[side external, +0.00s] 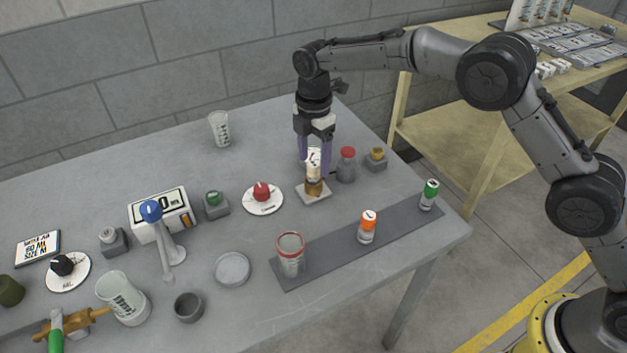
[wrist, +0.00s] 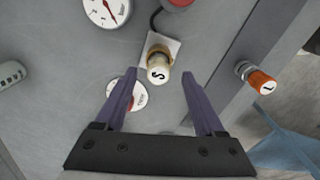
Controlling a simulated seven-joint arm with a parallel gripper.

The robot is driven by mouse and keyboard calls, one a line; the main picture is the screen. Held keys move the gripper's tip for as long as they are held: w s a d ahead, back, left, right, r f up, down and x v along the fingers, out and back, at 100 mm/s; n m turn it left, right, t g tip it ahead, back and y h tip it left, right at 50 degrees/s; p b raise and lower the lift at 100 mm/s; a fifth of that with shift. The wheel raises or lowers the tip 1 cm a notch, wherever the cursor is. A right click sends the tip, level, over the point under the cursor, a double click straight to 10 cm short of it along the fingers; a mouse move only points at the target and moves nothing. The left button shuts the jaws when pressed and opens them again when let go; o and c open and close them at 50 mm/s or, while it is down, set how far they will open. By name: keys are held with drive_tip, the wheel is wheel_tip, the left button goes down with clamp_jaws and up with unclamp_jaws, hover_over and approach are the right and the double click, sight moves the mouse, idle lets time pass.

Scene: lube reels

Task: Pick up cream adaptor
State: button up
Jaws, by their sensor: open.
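The cream adaptor (side external: 313,160) stands upright on a brown-gold fitting (side external: 314,187) over a pale square base (side external: 313,198). In the wrist view the adaptor (wrist: 158,73) shows its round cream top with a black letter, close to the line between the fingertips. My gripper (side external: 315,170) points down with its purple fingers open, one on each side of the adaptor in the side view. The wrist view also shows my gripper (wrist: 159,78) open, with a gap between each finger and the adaptor. I cannot tell exactly how deep the adaptor is between the fingers.
A red-capped grey item (side external: 347,164) and a yellow-topped block (side external: 376,158) stand close on the right. A dial with a red knob (side external: 262,195) lies to the left. A dark strip (side external: 330,245) in front holds a red-rimmed can, an orange-topped and a green-topped adaptor.

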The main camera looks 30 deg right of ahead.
sight(314, 164)
drive_tip(key=shift+w+f, duration=0.1)
drive_tip(key=shift+f, duration=1.6)
clamp_jaws()
